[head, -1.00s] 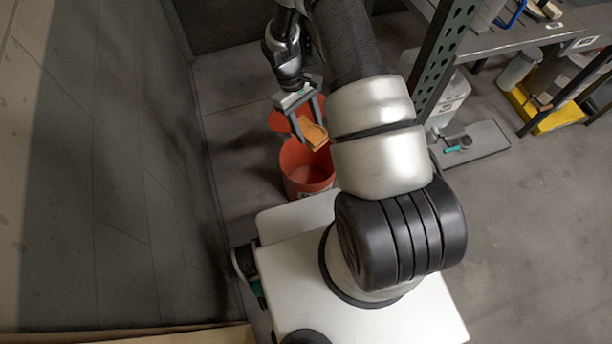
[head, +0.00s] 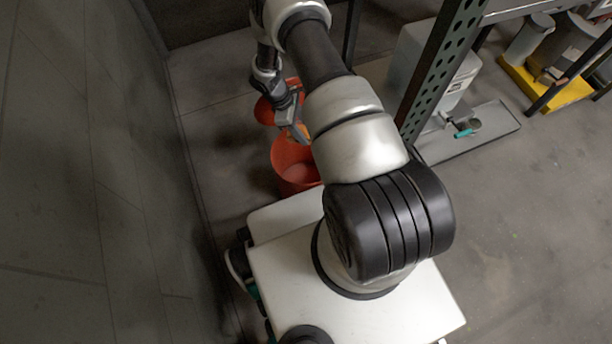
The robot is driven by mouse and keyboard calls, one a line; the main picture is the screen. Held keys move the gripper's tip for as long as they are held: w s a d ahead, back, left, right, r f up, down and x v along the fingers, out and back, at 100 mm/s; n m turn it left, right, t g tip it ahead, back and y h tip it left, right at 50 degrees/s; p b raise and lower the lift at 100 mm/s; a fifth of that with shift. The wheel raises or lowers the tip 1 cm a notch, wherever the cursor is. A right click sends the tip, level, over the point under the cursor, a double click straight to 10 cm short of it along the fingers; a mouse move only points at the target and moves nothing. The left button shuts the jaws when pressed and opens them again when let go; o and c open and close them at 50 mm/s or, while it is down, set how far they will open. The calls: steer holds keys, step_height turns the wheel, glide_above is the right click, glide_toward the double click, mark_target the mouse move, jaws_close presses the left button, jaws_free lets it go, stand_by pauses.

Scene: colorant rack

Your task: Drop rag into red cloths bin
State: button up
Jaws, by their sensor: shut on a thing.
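The red bin (head: 288,172) stands open on the floor just beyond my white base, partly hidden by my arm. A red round piece (head: 264,110), which looks like its lid, shows behind it. My gripper (head: 299,136) points down over the far rim of the bin. It is shut on the orange rag (head: 304,130), of which only a small part shows beside the fingers and my arm. I cannot tell how high the rag is above the bin's opening.
A dark wall (head: 80,170) runs along the left. A green perforated rack post (head: 440,75) stands close to the right of my arm. A grey floor plate (head: 475,132) with a small teal-handled item and a yellow tray (head: 548,92) lie further right. The right foreground floor is clear.

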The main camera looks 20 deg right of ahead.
steer(key=shift+f+b, duration=0.9)
steer(key=shift+f, duration=0.95)
steer(key=o, duration=1.2)
steer(key=shift+r, duration=0.1)
step_height(320, 180, up, 10)
steer(key=p, duration=0.3)
